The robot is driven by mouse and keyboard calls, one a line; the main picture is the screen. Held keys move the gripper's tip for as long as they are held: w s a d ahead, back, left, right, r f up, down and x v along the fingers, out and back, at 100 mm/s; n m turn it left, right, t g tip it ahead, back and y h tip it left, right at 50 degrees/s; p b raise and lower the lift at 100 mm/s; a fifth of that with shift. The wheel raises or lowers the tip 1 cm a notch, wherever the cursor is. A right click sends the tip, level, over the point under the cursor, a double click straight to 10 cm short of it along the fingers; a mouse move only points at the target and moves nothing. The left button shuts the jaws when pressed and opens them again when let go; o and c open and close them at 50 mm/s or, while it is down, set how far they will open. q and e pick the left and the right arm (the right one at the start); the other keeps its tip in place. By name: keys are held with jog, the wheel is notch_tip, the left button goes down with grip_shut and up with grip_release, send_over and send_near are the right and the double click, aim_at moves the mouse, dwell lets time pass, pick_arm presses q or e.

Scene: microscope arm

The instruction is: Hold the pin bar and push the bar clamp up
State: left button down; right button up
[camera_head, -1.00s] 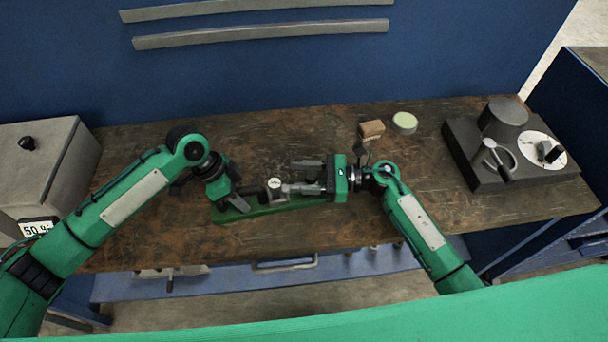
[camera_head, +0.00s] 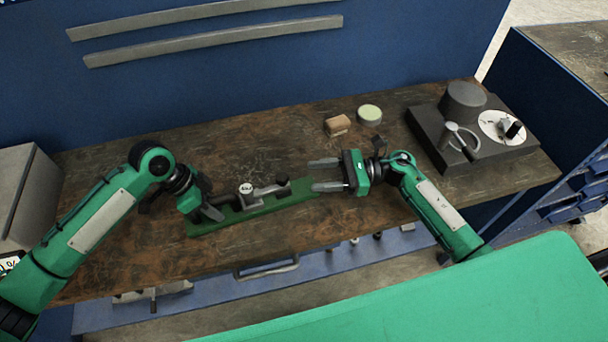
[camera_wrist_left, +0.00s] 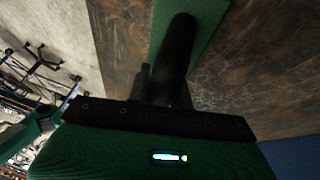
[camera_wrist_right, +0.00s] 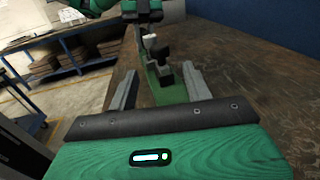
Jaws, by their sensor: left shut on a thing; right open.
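The green base (camera_head: 222,218) lies on the bench, with the dark pin bar (camera_head: 226,198) above its left part. The grey bar clamp (camera_head: 249,191), with a pale round top, sits around mid-base beside a dark knob-like end (camera_head: 283,184). My left gripper (camera_head: 208,211) is shut on the pin bar near the base's left end. The left wrist view shows a black cylinder (camera_wrist_left: 178,60) at its jaws, whose grip point is mostly hidden. My right gripper (camera_head: 314,175) is open and empty, just right of the knob-like end; its spread fingers (camera_wrist_right: 160,88) face the base and clamp.
A brown block (camera_head: 337,125) and a round pale-topped tin (camera_head: 369,114) stand behind my right gripper. A dark stand with a white disc (camera_head: 501,127) is at the right. A grey box (camera_head: 28,195) is at the left.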

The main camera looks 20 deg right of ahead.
jog(key=shift+d, duration=0.3)
pick_arm(q)
jog(key=c, duration=1.2)
grip_release()
jog(key=shift+o, duration=0.2)
